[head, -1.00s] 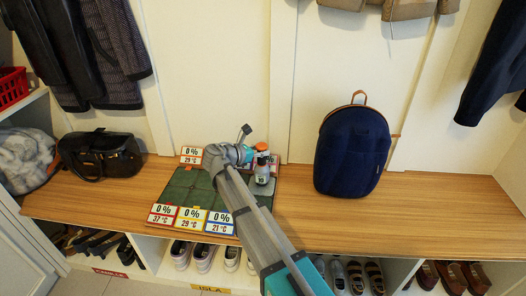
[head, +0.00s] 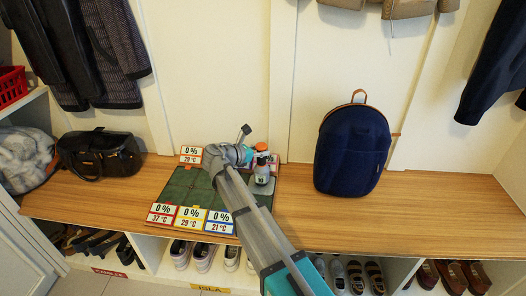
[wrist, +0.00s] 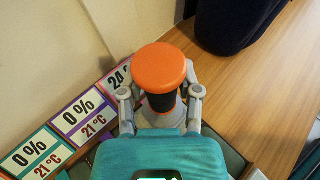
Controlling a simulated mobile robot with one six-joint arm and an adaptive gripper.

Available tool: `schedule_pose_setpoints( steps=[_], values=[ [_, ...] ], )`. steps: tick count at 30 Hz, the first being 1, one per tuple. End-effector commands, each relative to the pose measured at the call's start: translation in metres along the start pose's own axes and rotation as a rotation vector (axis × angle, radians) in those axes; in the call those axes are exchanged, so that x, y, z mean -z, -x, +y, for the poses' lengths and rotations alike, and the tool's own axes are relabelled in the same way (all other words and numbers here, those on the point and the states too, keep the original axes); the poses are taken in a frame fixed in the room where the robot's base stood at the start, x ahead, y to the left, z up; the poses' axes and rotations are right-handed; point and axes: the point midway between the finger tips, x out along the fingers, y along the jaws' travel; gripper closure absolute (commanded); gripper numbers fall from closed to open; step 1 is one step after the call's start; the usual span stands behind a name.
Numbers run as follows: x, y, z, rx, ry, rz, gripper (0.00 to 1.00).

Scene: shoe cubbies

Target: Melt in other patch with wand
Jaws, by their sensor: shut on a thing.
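The wand (wrist: 160,68) has a round orange cap and a dark body, and my gripper (wrist: 160,97) is shut around it. In the head view the orange cap (head: 262,146) shows at the end of my arm, over the right part of the board. The board (head: 186,189) is dark green and lies flat on the wooden bench, with several placards along its edges. The front placards (head: 191,219) read 0 % with 37, 29 and 21 °C. A back placard (head: 190,155) reads 0 % and 29 °C. The wand's lower end and the board's right side are mostly hidden by my gripper and arm.
A navy backpack (head: 352,152) stands on the bench (head: 290,215) to the right of the board. A black bag (head: 101,155) sits to the left. The wall is close behind the board. Bench space is clear between board and backpack. Shoes fill the cubbies below.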

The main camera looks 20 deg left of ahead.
Motion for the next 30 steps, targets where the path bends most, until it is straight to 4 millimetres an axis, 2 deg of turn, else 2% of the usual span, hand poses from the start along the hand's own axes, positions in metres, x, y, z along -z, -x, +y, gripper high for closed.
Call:
schedule_pose_setpoints(
  steps=[21,30],
  values=[
    [0.006,-0.002,0.0,0.0,0.0,-0.001,0.9],
    [-0.004,0.002,0.0,0.0,0.0,-0.001,0.9]
  ],
)
